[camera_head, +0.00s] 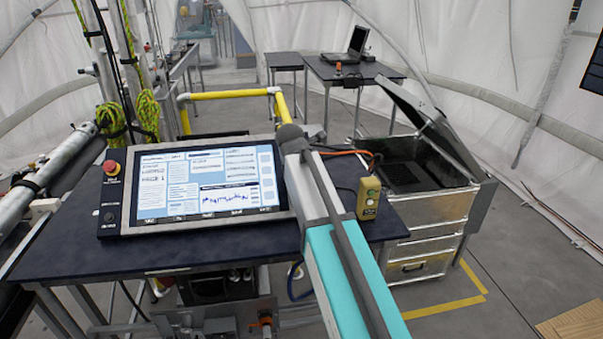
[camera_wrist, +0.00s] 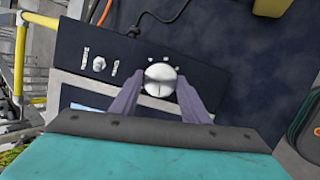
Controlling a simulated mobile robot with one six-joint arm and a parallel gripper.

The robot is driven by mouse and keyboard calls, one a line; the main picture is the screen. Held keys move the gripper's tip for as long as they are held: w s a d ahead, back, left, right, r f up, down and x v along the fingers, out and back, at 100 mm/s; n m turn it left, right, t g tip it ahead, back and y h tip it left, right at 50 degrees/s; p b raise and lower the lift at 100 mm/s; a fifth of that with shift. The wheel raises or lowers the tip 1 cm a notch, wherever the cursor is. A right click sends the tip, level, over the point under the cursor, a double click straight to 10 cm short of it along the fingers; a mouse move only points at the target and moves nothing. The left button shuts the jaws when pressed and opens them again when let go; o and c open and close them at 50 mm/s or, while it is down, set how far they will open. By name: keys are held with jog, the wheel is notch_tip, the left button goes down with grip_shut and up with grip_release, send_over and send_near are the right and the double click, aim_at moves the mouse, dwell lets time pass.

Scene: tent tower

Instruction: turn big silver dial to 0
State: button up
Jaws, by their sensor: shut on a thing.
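The big silver dial (camera_wrist: 161,83) is a round knob on a black panel (camera_wrist: 62,50) in the wrist view. A line or ridge crosses its face roughly from side to side. Small pale marks sit around its far edge; I cannot read any numbers there. My gripper (camera_wrist: 161,80) has its two purple-grey fingers on either side of the dial, shut on it. In the head view my arm covers the dial and the gripper's fingers.
A small silver switch (camera_wrist: 99,64) sits left of the dial. The monitor (camera_head: 205,185) stands on a dark table (camera_head: 180,250). A red stop button (camera_head: 111,168) is at its left. A yellow box (camera_head: 369,198) and open metal case (camera_head: 430,208) are right.

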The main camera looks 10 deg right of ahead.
jog(key=n, duration=0.3)
jog(key=shift+s+n+t+p, duration=0.2)
jog(key=shift+n+t+p, duration=0.15)
jog(key=shift+n+t, duration=0.05)
jog(key=shift+f+n+t+y+p, duration=0.15)
jog(key=shift+n+t+y+p, duration=0.2)
jog(key=shift+n, duration=1.35)
jog(key=o, duration=1.1)
jog(key=shift+c, duration=0.2)
jog(key=shift+s, duration=0.1)
jog(key=b+v, duration=0.3)
jog(key=v, duration=1)
jog(key=shift+s+a+r, duration=0.15)
jog(key=shift+a+r, duration=0.05)
jog(key=shift+r, duration=0.1)
